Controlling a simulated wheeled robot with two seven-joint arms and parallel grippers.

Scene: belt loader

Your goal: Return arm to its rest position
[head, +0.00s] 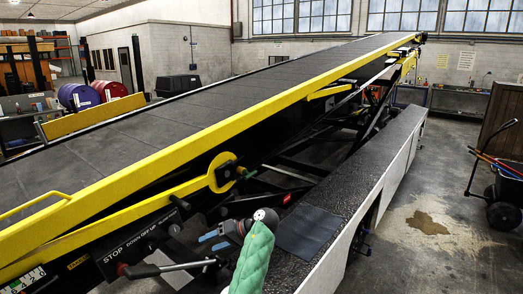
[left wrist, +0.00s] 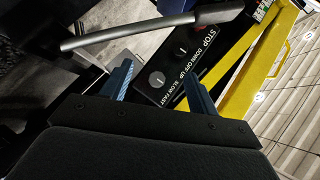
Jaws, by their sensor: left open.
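My left gripper (head: 213,241) is low in the middle of the head view, at the end of my green-sleeved arm. Its two blue fingers stand apart with nothing held between them. In the left wrist view the fingers of the gripper (left wrist: 158,78) spread in front of the black control panel (left wrist: 190,50). A round grey knob (left wrist: 157,79) on that panel appears between the fingertips; I cannot tell the distance. The control panel (head: 130,248), marked STOP and DOWN OFF UP, is left of the gripper in the head view. My right gripper is not in view.
A grey bar handle (left wrist: 150,30) crosses in front of the panel. The yellow-edged belt (head: 200,98) rises to the right across the head view. A black running board (head: 365,165) lies right of my gripper. Open floor (head: 440,215) and a cart (head: 503,200) are farther right.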

